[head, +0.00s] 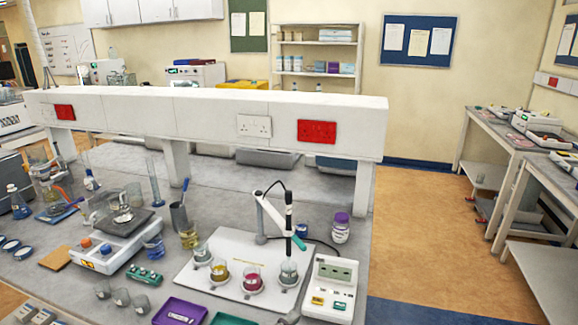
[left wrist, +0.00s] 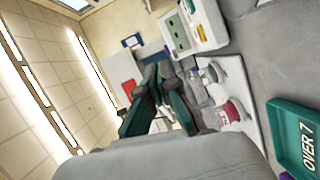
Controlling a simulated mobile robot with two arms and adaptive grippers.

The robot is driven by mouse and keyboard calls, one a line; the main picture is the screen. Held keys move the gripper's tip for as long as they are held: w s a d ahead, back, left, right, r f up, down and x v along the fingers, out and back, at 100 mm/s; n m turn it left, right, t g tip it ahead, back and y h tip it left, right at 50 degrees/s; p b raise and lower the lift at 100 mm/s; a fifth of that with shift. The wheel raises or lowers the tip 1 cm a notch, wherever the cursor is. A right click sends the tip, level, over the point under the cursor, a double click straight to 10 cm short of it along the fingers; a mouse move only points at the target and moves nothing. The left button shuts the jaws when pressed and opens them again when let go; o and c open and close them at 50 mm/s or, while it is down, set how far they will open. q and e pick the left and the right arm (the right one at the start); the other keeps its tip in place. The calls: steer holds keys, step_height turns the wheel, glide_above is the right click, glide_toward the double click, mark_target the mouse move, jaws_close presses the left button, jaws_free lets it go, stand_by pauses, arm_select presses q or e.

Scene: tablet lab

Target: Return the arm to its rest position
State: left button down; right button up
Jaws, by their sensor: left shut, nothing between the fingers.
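My left gripper (left wrist: 158,74) shows in the left wrist view with its dark green fingers together and nothing between them. In the head view only a small grey part (head: 288,318) shows at the bottom edge, probably of this gripper, in front of the white board (head: 228,293). The fingers appear clear of the beakers and the meter. My right gripper is not in either view.
A probe (head: 288,222) on a stand reaches into a beaker (head: 289,272) beside the meter (head: 331,287). Red (head: 252,280) and yellow (head: 219,271) beakers stand left of it. Purple (head: 180,311) and green (head: 230,319) trays lie in front. A white shelf (head: 210,113) spans the bench behind.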

arm_select(q)
steer(key=s+a+f+m+g+y, duration=0.2)
steer(key=s+a+f+m+g, duration=0.15)
steer(key=s, duration=0.35)
steer(key=s+a+f+m+g+y, duration=0.2)
steer(key=s+a+f+m, duration=0.25)
steer(key=s, duration=0.35)
steer(key=s+a+f+m+g+y, duration=0.1)
steer(key=s+a+m+g+y, duration=0.4)
steer(key=s+a, duration=0.85)
step_height(320, 180, down, 29)
steer(key=s+n+b, duration=0.2)
steer(key=b, duration=0.2)
steer(key=s+a+f+g+y+b, duration=0.1)
steer(key=s+a+f+b, duration=0.1)
steer(key=s+f, duration=1.4)
step_height(320, 180, down, 4)
steer(key=shift+s+a+r+m+g, duration=0.1)
steer(key=shift+s+a+m+g, duration=0.05)
steer(key=shift+s+m+g, duration=0.15)
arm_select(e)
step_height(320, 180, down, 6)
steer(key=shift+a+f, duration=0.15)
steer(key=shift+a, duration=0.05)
